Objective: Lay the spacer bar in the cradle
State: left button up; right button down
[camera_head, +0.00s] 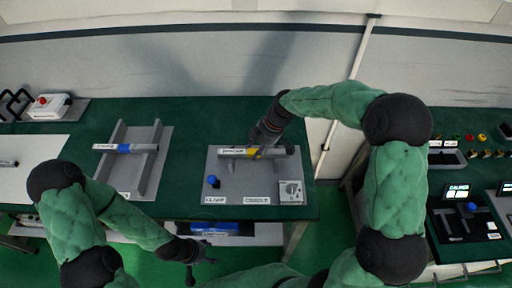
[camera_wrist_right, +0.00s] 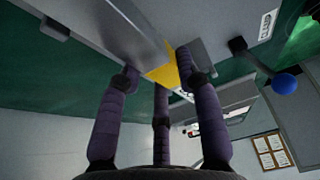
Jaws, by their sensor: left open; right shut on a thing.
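A grey bar with a yellow band (camera_head: 231,153) lies lengthwise at the grey plate (camera_head: 225,183) on the right of the green bench; its label is too small to read. My right gripper (camera_head: 258,149) is shut on it at the band; the wrist view shows the fingers (camera_wrist_right: 160,78) around the yellow band (camera_wrist_right: 165,74). I cannot tell whether the bar touches its support. A second bar with a blue band (camera_head: 108,147) lies across two upright grey rails of a cradle-like stand (camera_head: 149,178) at left. My left gripper (camera_head: 200,268) is open and empty, below the bench's front edge.
A blue knob (camera_head: 212,180) and a small dial box (camera_head: 291,191) stand on the right plate; the knob also shows in the wrist view (camera_wrist_right: 284,84). A white box with a red button (camera_head: 49,104) stands far left. Bare green bench lies between the stand and plate.

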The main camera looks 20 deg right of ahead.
jog(key=shift+f, duration=0.25)
dwell(0.4)
jog(key=c, duration=0.8)
grip_release()
jog(key=v, duration=1.2)
